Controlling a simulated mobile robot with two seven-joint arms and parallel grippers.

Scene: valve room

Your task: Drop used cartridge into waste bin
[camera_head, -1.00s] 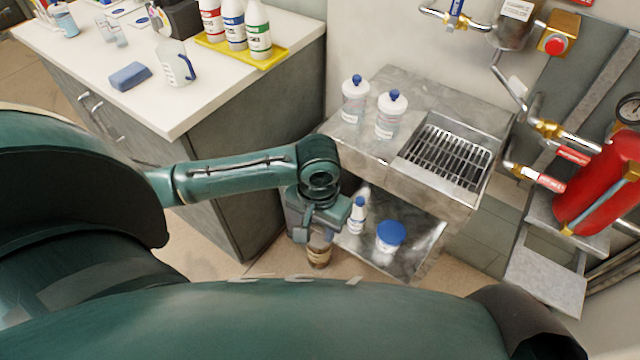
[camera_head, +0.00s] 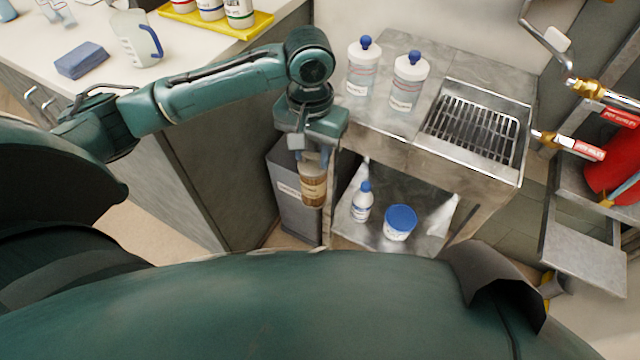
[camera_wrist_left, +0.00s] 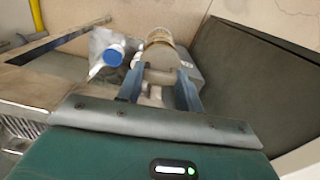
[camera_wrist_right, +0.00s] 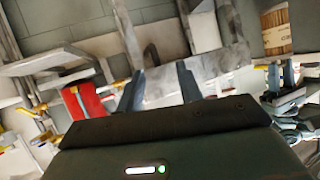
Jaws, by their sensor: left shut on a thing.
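The used cartridge (camera_head: 313,190) is a brown, stained cylinder with a pale band. My left gripper (camera_head: 314,157) is shut on its upper end and holds it upright, hanging down. It also shows between the fingers in the left wrist view (camera_wrist_left: 160,48). The waste bin (camera_head: 290,193) is a grey box with a pale label, standing on the floor between the cabinet and the steel sink bench. The cartridge overlaps the bin's right side in the head view; whether it is over the opening I cannot tell. My right gripper (camera_wrist_right: 158,85) is open, with its fingers apart.
The steel bench (camera_head: 385,125) carries two white bottles with blue caps and a grated sink. A small bottle (camera_head: 362,201) and a blue-lidded tub (camera_head: 400,222) stand on its lower shelf. The cabinet (camera_head: 215,150) closes in the left side. A red cylinder (camera_head: 608,170) is at the right.

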